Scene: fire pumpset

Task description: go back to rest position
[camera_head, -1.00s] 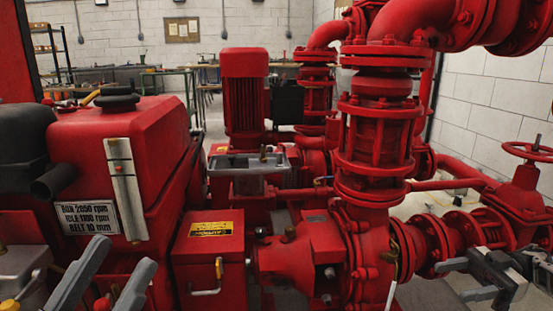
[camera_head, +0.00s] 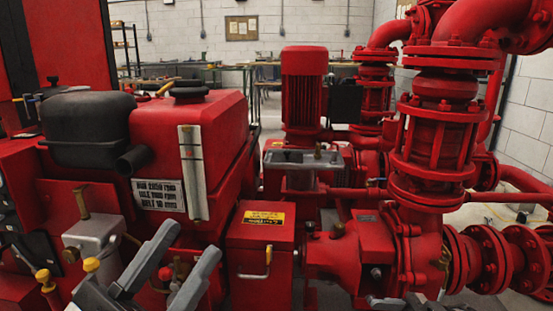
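My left gripper (camera_head: 191,243) comes in at the lower left of the head view. Its two grey fingers stand apart with nothing between them, so it is open. It shows in front of the red engine housing (camera_head: 235,130) and left of a red box with a yellow label (camera_head: 258,245). A small grey piece at the bottom edge, right of the middle, looks like the top of my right gripper (camera_head: 395,303). Most of it is below the frame, and its fingers cannot be made out.
A grey metal fitting (camera_head: 92,240) and yellow-capped parts stand close left of my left gripper. A large red vertical pipe (camera_head: 437,130) and flanged pipes (camera_head: 490,262) fill the right. Workbenches stand by the far wall.

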